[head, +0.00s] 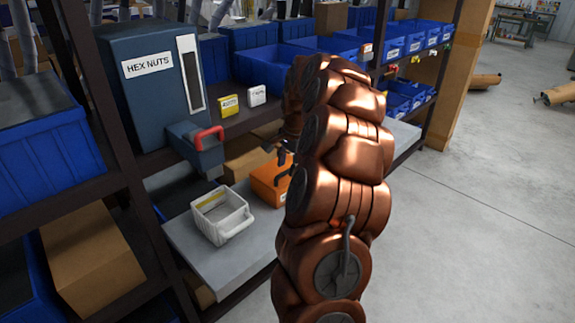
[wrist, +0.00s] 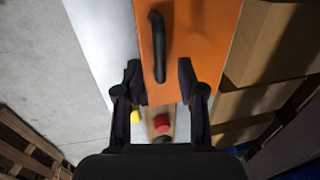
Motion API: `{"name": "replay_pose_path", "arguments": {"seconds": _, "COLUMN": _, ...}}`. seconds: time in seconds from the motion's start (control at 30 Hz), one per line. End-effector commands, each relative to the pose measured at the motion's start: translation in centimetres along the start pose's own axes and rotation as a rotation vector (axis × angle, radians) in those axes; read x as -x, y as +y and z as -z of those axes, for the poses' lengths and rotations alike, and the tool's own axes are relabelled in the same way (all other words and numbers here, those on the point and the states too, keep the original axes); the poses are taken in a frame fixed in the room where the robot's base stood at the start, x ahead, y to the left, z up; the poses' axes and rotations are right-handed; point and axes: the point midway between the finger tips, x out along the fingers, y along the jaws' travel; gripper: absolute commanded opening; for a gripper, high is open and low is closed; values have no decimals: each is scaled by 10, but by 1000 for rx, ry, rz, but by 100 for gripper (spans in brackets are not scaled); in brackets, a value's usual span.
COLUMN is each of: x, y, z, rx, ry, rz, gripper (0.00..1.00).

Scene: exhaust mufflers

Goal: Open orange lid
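The orange lid (wrist: 205,40) with its black handle (wrist: 157,45) fills the top middle of the wrist view. In the head view the orange box (head: 264,183) sits on the grey shelf, partly hidden behind my copper-coloured arm. My gripper (wrist: 158,72) is open, with one dark finger on each side of the handle's near end in the picture. The handle appears free between the fingers; I cannot tell the exact gap in depth. In the head view my gripper (head: 284,157) shows only as small dark parts just above the orange box.
A white open bin (head: 220,214) stands on the shelf (head: 190,245) left of the orange box. A blue HEX NUTS dispenser (head: 150,80) with a red handle (head: 208,138) stands behind. Blue bins (head: 270,62) line the upper shelf.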

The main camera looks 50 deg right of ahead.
Motion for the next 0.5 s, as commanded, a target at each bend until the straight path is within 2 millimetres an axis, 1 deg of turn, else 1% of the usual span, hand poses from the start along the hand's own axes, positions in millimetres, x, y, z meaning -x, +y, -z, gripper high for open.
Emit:
{"name": "replay_pose_path", "arguments": {"seconds": 0.13, "x": -10, "y": 0, "z": 0, "rx": 0, "ry": 0, "rz": 0, "gripper": 39}}
{"name": "replay_pose_path", "arguments": {"seconds": 0.37, "x": -12, "y": 0, "z": 0, "rx": 0, "ry": 0, "rz": 1, "gripper": 39}}
{"name": "replay_pose_path", "arguments": {"seconds": 0.43, "x": -12, "y": 0, "z": 0, "rx": 0, "ry": 0, "rz": 1, "gripper": 34}}
{"name": "replay_pose_path", "arguments": {"seconds": 0.5, "x": -12, "y": 0, "z": 0, "rx": 0, "ry": 0, "rz": 1, "gripper": 27}}
